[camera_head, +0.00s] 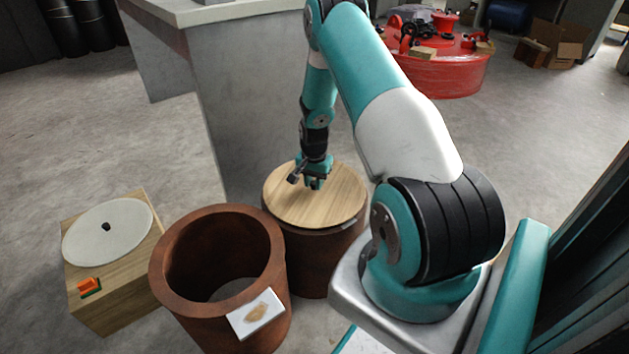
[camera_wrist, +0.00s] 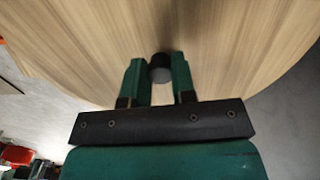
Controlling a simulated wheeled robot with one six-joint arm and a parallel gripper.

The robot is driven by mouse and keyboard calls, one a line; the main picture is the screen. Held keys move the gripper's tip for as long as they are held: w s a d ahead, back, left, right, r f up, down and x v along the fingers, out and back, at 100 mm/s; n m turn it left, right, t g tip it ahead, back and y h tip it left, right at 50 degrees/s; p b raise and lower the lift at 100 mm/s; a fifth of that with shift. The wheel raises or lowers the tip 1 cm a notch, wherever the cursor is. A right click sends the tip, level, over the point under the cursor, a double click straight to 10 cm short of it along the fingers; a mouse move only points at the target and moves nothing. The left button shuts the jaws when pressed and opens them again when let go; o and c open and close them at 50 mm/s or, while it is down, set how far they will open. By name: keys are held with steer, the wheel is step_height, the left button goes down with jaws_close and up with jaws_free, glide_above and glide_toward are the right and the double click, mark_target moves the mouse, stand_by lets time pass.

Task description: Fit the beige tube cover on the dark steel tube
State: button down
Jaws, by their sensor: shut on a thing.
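A pale beige-white round cover (camera_head: 107,231) with a small dark knob lies on a wooden box at the left. A second, light wood-coloured round cover (camera_head: 290,208) is on top of a dark brown tube (camera_head: 308,262); whether it is fully seated I cannot tell. My gripper (camera_head: 314,185) is over this wood-coloured cover. In the wrist view my gripper (camera_wrist: 160,75) is shut on its dark knob (camera_wrist: 160,68), between the green fingers. A rusty brown tube (camera_head: 167,285) stands open in front. Neither tube clearly looks like dark steel.
The wooden box (camera_head: 120,305) has an orange switch (camera_head: 89,286). A white label (camera_head: 257,313) is on the open tube. A grey block (camera_head: 230,100) stands behind the tubes. A red round machine (camera_head: 440,75) and cardboard boxes (camera_head: 550,45) are farther back. Floor is clear at left.

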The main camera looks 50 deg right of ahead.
mark_target(314, 183)
steer(key=shift+f+b, duration=0.35)
steer(key=shift+f, duration=0.25)
stand_by(0.7)
steer(key=c, duration=0.9)
jaws_free()
steer(key=shift+o, duration=0.2)
step_height(314, 183, up, 17)
steer(key=p, duration=0.5)
steer(key=shift+r, duration=0.2)
